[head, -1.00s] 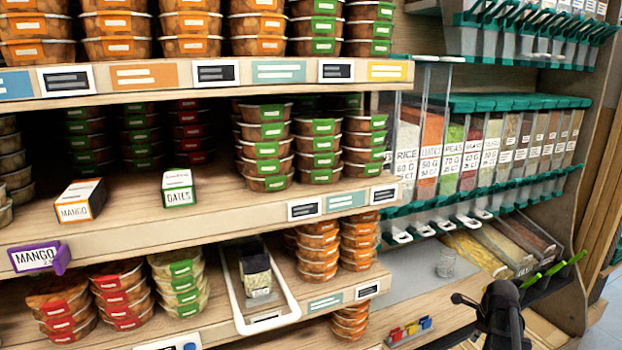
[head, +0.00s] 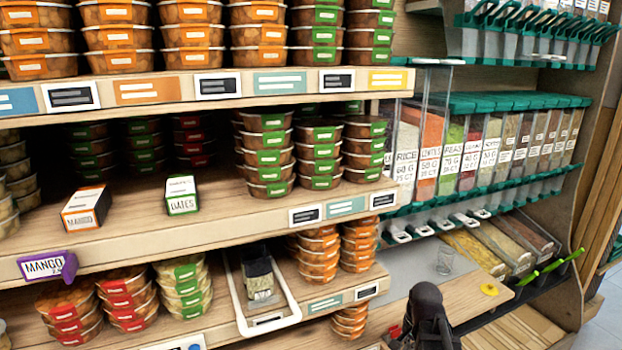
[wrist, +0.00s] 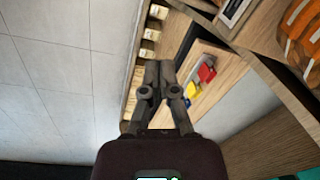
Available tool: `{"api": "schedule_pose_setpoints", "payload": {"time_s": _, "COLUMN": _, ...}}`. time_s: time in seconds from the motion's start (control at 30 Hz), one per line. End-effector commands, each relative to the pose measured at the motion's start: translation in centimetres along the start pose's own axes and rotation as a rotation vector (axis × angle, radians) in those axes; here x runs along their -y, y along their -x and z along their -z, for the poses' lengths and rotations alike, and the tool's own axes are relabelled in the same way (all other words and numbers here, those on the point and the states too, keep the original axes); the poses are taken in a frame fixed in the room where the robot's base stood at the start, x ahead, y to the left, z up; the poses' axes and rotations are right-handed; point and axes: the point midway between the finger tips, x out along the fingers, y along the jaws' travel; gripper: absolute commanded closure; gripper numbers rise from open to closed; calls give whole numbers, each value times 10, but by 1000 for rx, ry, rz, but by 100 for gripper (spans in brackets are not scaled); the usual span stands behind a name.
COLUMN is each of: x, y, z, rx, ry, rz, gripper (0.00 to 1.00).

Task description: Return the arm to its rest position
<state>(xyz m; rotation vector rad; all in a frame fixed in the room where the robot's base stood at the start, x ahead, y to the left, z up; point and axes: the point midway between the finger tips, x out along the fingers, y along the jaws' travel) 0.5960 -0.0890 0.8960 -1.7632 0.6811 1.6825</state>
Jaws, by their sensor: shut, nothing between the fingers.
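My gripper shows in the wrist view (wrist: 154,88), with its two dark fingers together and nothing between them. It points down past the edge of the wooden counter, with pale floor tiles on the left. In the head view my dark arm stands at the bottom, right of centre, in front of the counter, and the fingertips cannot be made out there.
The counter (head: 395,285) holds a clear cup (head: 444,261) and a yellow disc (head: 489,290). Small red, yellow and blue items (wrist: 203,76) lie close to my gripper in the wrist view. Shelves with stacked tubs (head: 265,150) and grain dispensers (head: 430,150) stand behind. Floor tiles (wrist: 45,80) are clear.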

Motion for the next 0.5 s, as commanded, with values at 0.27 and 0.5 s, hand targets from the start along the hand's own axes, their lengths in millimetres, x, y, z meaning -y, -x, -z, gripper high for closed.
{"api": "schedule_pose_setpoints", "payload": {"time_s": 0.27, "x": 15, "y": 13, "z": -68, "rx": 24, "ry": 493, "rz": -41, "gripper": 100}}
{"api": "schedule_pose_setpoints", "payload": {"time_s": 0.5, "x": 19, "y": 18, "z": -99, "rx": 41, "ry": 760, "rz": -62, "gripper": 100}}
